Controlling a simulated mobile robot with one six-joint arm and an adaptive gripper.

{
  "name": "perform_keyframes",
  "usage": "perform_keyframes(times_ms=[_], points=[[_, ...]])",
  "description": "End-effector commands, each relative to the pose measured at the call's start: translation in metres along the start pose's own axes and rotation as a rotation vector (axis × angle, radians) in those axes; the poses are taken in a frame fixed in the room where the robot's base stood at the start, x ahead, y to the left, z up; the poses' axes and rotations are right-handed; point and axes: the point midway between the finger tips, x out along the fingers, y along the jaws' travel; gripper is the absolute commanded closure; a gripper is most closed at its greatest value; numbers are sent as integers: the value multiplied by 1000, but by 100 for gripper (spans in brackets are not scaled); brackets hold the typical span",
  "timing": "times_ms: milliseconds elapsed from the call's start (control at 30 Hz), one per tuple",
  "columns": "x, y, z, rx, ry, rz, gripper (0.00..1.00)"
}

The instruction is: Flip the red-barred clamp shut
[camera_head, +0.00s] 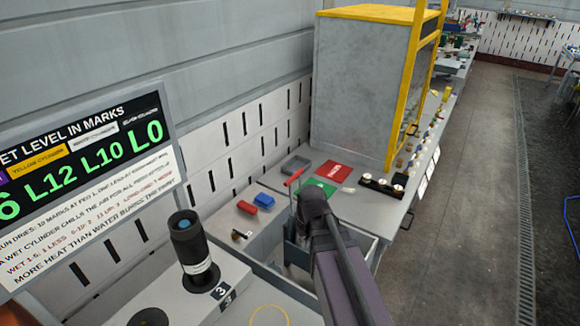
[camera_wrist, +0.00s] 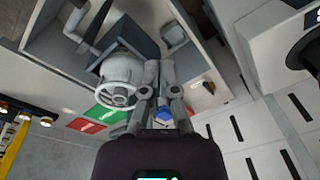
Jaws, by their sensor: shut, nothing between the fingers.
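The red bar (camera_head: 293,177) of the clamp shows in the head view, just left of and beyond my wrist. It stands tilted above the bench on a thin stem; the clamp's lower part is hidden behind my arm. I cannot make out the red bar in the wrist view. My gripper (camera_wrist: 160,70) is shut and empty in the wrist view, its fingers together beside a round grey fitting with a ring (camera_wrist: 117,82). I cannot tell whether they touch it. In the head view my wrist hides the fingertips.
A grey open basin (camera_head: 358,240) lies under my arm. A black cylinder (camera_head: 188,240) stands at left. A yellow-framed cabinet (camera_head: 362,85) stands behind.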

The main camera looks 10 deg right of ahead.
Motion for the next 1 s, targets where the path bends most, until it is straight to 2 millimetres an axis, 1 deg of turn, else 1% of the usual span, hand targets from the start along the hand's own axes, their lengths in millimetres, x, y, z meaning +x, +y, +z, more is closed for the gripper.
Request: perform_keyframes(times_ms=[33, 633, 1000], points=[[-14, 1, -14, -22, 10, -9, 100], [-98, 9, -124, -327, 164, -89, 100], [-151, 17, -192, -504, 272, -109, 100]])
